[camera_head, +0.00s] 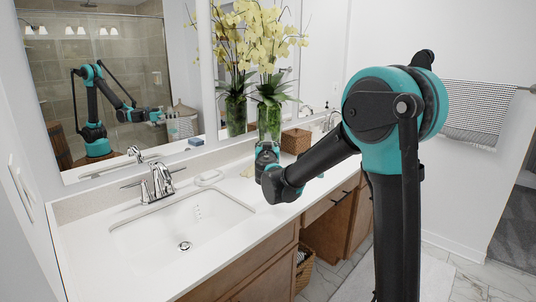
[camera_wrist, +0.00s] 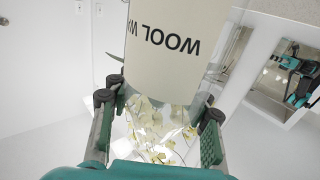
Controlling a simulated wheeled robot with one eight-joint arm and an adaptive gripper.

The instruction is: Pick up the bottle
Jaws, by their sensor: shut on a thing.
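The bottle (camera_wrist: 165,40) shows close up at the top of the wrist view, with a cream label whose dark letters, "WOOL W...", appear upside down. Its upper part runs out of the picture. My gripper (camera_wrist: 158,108) has one finger on each side of the bottle and is shut on it. In the head view my gripper (camera_head: 267,155) is over the counter, in front of the vase, and mostly hidden by my arm. The bottle cannot be made out clearly there.
A white counter (camera_head: 95,235) holds a sink (camera_head: 180,228) with a chrome faucet (camera_head: 160,182). A glass vase (camera_head: 269,120) of yellow flowers and a wicker box (camera_head: 296,141) stand near the mirror (camera_head: 110,60). A towel (camera_head: 478,112) hangs at right.

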